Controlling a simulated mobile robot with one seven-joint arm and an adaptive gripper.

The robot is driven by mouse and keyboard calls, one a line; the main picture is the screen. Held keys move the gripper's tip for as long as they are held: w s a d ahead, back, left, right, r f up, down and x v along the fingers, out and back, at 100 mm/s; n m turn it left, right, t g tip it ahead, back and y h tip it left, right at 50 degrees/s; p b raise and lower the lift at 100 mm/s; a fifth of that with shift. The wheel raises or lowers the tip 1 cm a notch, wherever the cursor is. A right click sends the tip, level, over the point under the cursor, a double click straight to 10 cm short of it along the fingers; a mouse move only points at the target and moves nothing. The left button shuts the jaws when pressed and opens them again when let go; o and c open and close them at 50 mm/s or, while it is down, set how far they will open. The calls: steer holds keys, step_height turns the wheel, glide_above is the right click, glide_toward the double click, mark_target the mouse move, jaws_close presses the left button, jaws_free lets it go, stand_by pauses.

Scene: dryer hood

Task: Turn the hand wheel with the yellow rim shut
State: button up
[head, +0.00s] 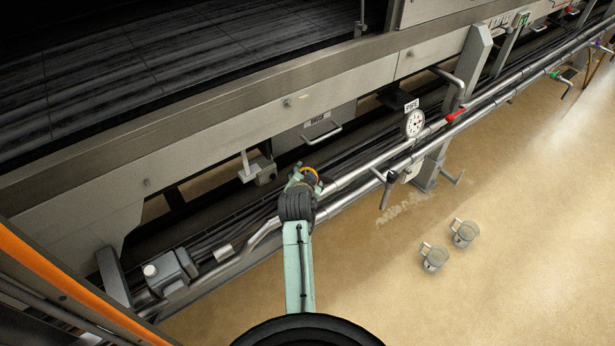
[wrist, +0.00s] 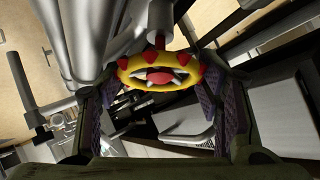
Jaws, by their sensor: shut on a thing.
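The hand wheel with the yellow rim (wrist: 128,73) shows in the wrist view at upper centre, with red knobs around its rim and a red hub. A red stem runs up from it to a metal pipe fitting. My gripper (wrist: 160,98) has its two fingers on the left and right sides of the wheel, shut on its rim. In the head view a piece of the yellow-orange rim (head: 310,172) shows just past my gripper (head: 302,178); my wrist hides the rest of the wheel there.
Metal pipes (head: 375,161) run along the machine beside my gripper. A round gauge (head: 414,123), a red-handled valve (head: 456,116) and a dark lever (head: 390,188) sit to the right. Floor at lower right is otherwise clear.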

steer(key=shift+a, duration=0.1)
stand_by(0.3)
steer(key=o, duration=1.2)
steer(key=shift+c, duration=0.2)
steer(key=shift+f, duration=0.1)
